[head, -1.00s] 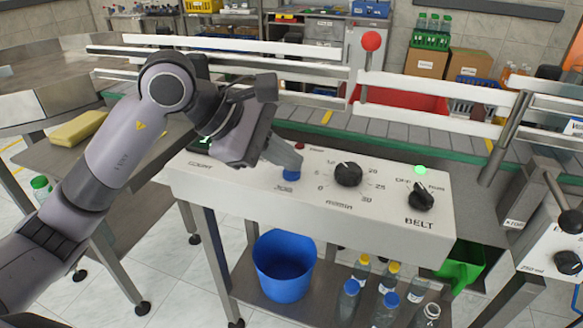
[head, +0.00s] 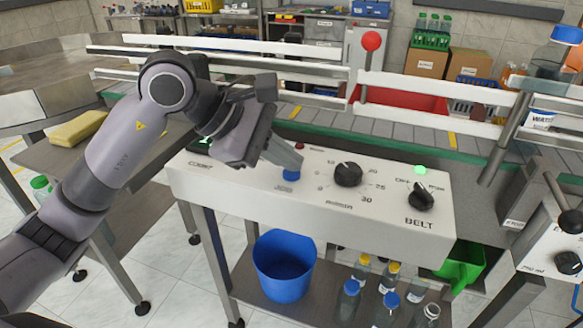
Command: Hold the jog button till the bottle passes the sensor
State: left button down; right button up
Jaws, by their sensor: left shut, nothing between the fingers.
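The blue jog button (head: 291,174) sits on the sloped white control panel (head: 240,195). My left gripper (head: 289,160) is shut and empty, with its tips at the top of the button. The tips partly cover it, so how far it is pressed cannot be told. A clear bottle with a blue cap (head: 567,35) stands at the far right of the conveyor belt (head: 400,134), partly behind the white rail and cut by the picture edge. I cannot make out the sensor for certain. My right gripper is not in view.
The panel also carries a red light (head: 299,146), a black dial (head: 348,174), a belt switch (head: 421,196) and a lit green lamp (head: 420,170). A red ball on a post (head: 371,41) rises by the rail. A blue bucket (head: 284,265) stands below.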

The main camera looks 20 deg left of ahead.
aim_at(285, 173)
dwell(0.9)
pick_arm(q)
jog(key=shift+r+p, duration=0.45)
jog(key=shift+r, duration=0.45)
jog(key=shift+r+p, duration=1.7)
jog(key=shift+r, duration=0.8)
jog(key=shift+f, duration=0.1)
